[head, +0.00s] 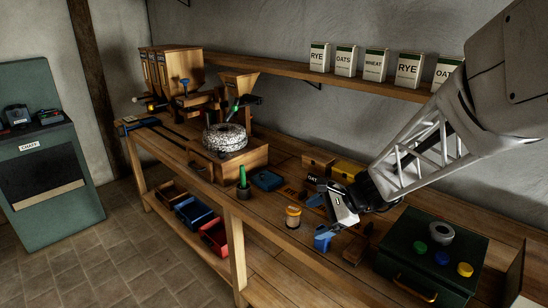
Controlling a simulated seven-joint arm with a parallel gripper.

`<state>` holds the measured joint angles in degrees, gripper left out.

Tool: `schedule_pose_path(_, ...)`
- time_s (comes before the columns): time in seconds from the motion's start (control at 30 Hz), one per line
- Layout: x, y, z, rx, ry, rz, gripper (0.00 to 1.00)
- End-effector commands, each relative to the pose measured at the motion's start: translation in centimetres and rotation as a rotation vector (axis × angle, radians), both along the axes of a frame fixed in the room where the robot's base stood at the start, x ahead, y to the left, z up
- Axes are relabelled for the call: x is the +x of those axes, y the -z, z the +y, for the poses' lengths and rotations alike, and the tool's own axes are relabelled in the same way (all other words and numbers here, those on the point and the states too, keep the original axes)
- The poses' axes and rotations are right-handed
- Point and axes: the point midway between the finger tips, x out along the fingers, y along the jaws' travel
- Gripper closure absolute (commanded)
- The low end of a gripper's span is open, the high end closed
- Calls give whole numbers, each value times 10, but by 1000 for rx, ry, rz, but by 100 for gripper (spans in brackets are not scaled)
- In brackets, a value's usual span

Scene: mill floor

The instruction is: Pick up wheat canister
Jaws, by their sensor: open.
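The wheat canister (375,64) is white with a dark green top edge and a "WHEAT" label. It stands upright in the middle of a row on the wall shelf, between the oats and rye canisters. My gripper (330,222) is low over the workbench, well below the shelf and apart from the canister.
Canisters labelled rye (320,58) and oats (345,61) stand left of it; another rye (408,70) and oats stand right. The wooden shelf (270,66) is clear at left. A millstone (224,138) and a green box (405,245) occupy the bench.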

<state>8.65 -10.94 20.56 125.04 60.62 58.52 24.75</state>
Motion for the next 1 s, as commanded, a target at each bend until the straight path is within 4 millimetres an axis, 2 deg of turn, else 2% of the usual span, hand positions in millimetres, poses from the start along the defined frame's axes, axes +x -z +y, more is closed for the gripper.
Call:
schedule_pose_path(0.03,14,9,-3,42,51,31,14)
schedule_pose_path(0.3,84,48,-21,270,327,175,14)
schedule_pose_path(0.5,125,77,-39,412,497,259,14)
schedule_pose_path(0.7,143,92,-49,478,577,296,14)
schedule_pose_path(1.0,146,93,-51,491,590,302,14)
